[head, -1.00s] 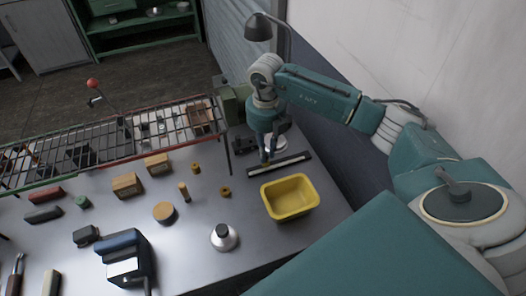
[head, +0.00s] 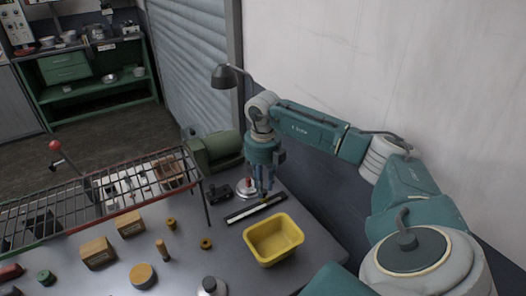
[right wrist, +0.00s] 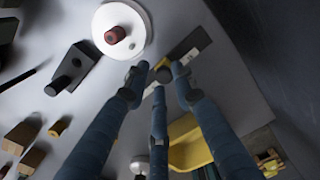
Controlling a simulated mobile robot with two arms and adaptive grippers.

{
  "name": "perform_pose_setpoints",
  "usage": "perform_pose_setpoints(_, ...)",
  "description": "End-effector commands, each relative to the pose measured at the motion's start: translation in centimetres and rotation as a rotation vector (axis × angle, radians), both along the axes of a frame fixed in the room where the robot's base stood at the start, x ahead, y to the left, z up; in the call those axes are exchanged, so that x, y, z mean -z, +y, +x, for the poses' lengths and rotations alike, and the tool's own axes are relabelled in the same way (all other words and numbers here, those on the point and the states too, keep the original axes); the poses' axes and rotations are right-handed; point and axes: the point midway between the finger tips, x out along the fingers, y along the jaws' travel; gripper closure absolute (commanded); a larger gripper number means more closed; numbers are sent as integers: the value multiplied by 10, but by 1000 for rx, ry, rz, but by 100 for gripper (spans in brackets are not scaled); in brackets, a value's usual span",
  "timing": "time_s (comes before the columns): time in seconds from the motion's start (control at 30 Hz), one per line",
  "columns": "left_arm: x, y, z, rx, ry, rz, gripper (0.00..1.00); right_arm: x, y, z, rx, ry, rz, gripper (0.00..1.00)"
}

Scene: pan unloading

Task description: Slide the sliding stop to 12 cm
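The black rail with a pale scale strip (head: 256,208) lies on the bench behind the yellow bin. It also shows in the right wrist view (right wrist: 190,46), partly hidden by my fingers. A small yellow piece (right wrist: 162,63), seemingly the sliding stop, shows at the rail between my fingertips. My right gripper (head: 264,194) points down over the rail. In the right wrist view its fingertips (right wrist: 160,71) are spread apart around the yellow piece; contact cannot be told. The scale marks are too small to read. My left gripper is not in view.
The yellow bin (head: 273,238) stands just in front of the rail. A white round base with a red knob (right wrist: 122,30) and a dark block (head: 220,191) sit close behind and left. A wire rack (head: 95,200) stands left; the wall is to the right.

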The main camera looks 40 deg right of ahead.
Motion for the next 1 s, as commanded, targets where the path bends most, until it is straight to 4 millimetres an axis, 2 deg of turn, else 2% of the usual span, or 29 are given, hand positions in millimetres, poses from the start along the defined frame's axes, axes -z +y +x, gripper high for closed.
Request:
perform_pose_setpoints(0.2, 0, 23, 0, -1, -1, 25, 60, 1, 0, -2, 0, 7, -1, 63)
perform_pose_setpoints(0.43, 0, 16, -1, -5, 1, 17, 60, -6, 0, -2, 0, 7, -1, 63)
perform_pose_setpoints(0.57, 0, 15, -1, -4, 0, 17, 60, -28, 0, -1, 0, 5, -2, 63)
perform_pose_setpoints(0.8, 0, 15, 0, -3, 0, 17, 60, -80, 0, 0, 0, 3, -1, 63)
perform_pose_setpoints(1.0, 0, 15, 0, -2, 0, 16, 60, -109, 1, -1, -1, 4, 0, 63)
